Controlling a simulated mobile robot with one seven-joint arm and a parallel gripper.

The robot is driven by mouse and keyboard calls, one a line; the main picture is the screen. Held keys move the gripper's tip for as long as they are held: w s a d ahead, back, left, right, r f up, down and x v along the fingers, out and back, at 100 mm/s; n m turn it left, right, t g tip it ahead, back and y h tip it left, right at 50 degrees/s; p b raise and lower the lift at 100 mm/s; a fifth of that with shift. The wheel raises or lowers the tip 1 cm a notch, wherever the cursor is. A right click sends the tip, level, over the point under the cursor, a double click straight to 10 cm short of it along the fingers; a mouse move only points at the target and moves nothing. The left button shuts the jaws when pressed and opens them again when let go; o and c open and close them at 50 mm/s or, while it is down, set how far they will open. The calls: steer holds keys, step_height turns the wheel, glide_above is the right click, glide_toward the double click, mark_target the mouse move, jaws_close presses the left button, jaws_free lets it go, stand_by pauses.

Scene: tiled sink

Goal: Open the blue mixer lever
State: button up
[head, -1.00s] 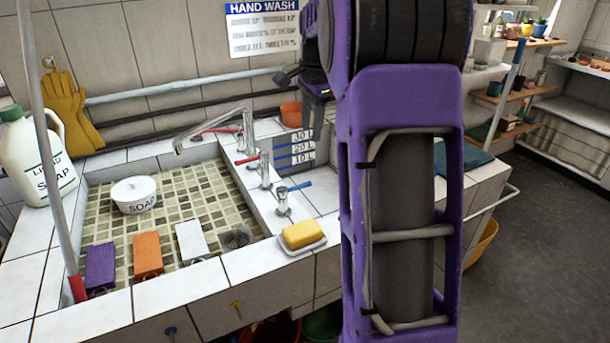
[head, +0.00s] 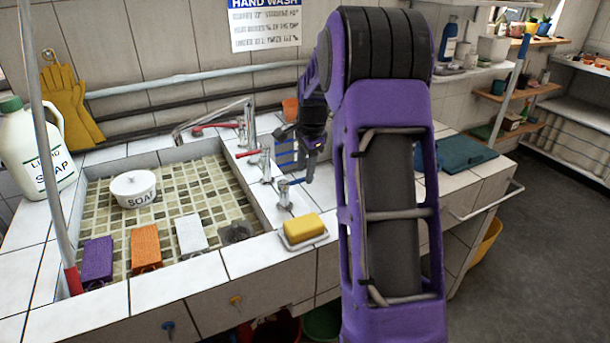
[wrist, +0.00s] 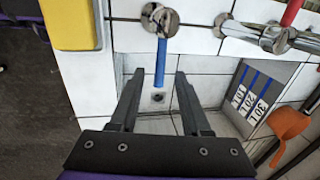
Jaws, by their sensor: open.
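The blue mixer lever (head: 297,182) sticks out from the nearest chrome tap (head: 284,195) on the sink's right ledge. In the wrist view the blue lever (wrist: 161,60) points from its round chrome tap (wrist: 159,20) toward my gripper. My gripper (wrist: 158,74) is open and empty. The lever's free end appears between the fingertips in that view, with a gap on either side; I cannot tell the height difference. In the head view my gripper (head: 309,178) is close to the lever's free end, partly hidden by my arm.
A yellow soap bar (head: 304,227) lies on a dish in front of the blue-lever tap. A grey level plate (wrist: 255,92) and an orange pot (wrist: 289,121) are right of my gripper in the wrist view.

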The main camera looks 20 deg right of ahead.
steer(key=shift+w+f, duration=0.15)
steer(key=shift+f, duration=0.55)
jaws_close()
stand_by(1.0)
